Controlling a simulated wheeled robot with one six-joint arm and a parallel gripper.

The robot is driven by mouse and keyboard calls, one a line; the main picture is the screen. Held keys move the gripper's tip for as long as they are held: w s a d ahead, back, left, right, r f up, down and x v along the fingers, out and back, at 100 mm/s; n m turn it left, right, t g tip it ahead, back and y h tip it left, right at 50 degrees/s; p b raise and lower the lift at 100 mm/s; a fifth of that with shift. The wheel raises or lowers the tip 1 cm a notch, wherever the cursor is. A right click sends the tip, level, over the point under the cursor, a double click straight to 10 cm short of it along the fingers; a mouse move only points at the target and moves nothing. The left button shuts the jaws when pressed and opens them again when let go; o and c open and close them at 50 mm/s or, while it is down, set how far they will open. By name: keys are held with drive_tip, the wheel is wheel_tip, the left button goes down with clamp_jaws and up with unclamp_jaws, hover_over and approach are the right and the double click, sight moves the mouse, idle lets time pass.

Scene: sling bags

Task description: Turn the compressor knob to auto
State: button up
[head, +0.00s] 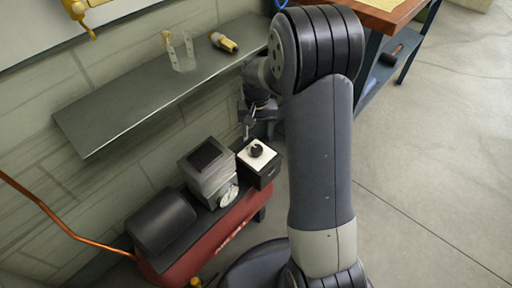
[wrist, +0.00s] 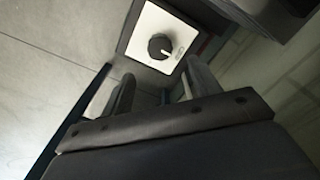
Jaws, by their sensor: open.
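The compressor (head: 205,235) is a red tank with dark machinery on top, below the wall shelf in the head view. Its black knob (head: 256,151) sits on a white plate (head: 246,160) on top of a black box at the right end. In the wrist view the round knob (wrist: 160,46) has a pale pointer line aimed toward the lower right, at a small mark too blurred to read. My gripper (wrist: 152,88) is open and empty, its two fingers apart and short of the knob. In the head view my gripper (head: 247,128) is just above and left of the knob.
A grey shelf (head: 150,95) runs along the wall beside my arm, holding a clear cup (head: 182,55) and a yellow-black tool (head: 224,42). A gauge (head: 228,196) sits on the compressor. A workbench (head: 385,15) stands at the top right.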

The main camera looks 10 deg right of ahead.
sight(257, 148)
wheel_tip(257, 148, down, 9)
drive_tip(key=shift+r+b, duration=0.2)
drive_tip(key=shift+b, duration=1)
drive_tip(key=shift+c, duration=0.6)
drive_tip(key=c, duration=0.9)
